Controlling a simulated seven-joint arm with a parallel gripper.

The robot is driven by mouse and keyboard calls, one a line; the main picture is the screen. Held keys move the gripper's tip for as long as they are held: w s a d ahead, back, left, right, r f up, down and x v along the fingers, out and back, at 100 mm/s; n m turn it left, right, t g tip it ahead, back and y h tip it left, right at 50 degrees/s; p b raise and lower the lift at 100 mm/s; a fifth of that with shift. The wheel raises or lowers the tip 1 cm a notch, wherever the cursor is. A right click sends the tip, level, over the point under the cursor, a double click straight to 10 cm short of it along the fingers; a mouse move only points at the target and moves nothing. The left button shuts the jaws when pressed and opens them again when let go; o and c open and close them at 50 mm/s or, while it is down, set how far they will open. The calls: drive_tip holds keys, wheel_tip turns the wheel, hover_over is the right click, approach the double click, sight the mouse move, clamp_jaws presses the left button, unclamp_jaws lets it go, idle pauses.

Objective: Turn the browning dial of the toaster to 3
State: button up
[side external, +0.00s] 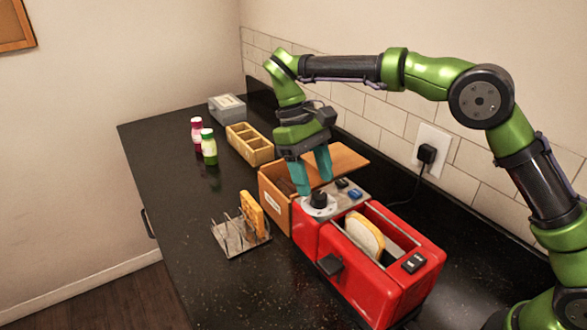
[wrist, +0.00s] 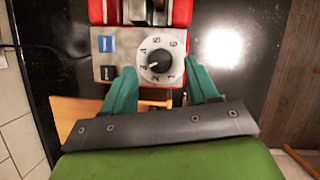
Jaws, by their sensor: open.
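The red toaster (side external: 362,287) stands on the counter, with a slice of bread (side external: 365,236) in its slot. Its grey control panel carries the black browning dial (side external: 318,200) on a pale numbered disc. In the wrist view the dial (wrist: 158,61) shows a pale pointer mark toward the lower left, apparently near the 3; it is small. My gripper (side external: 316,185) is open, with its teal fingers pointing down just above the dial. In the wrist view the fingertips (wrist: 160,73) lie to either side of the dial's lower part, apart from the knob.
A wooden bread box (side external: 276,210) with papers or slices inside stands right behind the toaster. A toast rack (side external: 240,236), a divided wooden tray (side external: 250,145), two bottles (side external: 209,148) and a grey box (side external: 227,108) stand farther off. A plug (side external: 427,153) sits in the wall.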

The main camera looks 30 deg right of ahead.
drive_tip(key=shift+v, duration=2.25)
drive_tip(key=shift+w+d+f+h, duration=0.2)
drive_tip(key=shift+d+f, duration=0.1)
drive_tip(key=shift+f, duration=0.3)
drive_tip(key=shift+w+d+f+h, duration=0.2)
drive_tip(key=shift+d+f, duration=0.1)
drive_tip(key=shift+f, duration=0.3)
drive_tip(key=shift+s+d+t, duration=0.7)
drive_tip(key=shift+d, duration=0.3)
drive_tip(key=s+d+r+m+t+y, duration=0.2)
drive_tip(key=s+d+m+t, duration=0.1)
drive_tip(key=s, duration=0.7)
drive_tip(key=s+d+r+m+t+y, duration=0.1)
drive_tip(key=s+d+m+t, duration=0.2)
drive_tip(key=s+d+t, duration=0.3)
drive_tip(key=s+t, duration=0.1)
drive_tip(key=s, duration=0.3)
drive_tip(key=shift+s+d+r+y, duration=0.2)
drive_tip(key=shift+s+r+y, duration=0.1)
drive_tip(key=shift+r+y, duration=0.1)
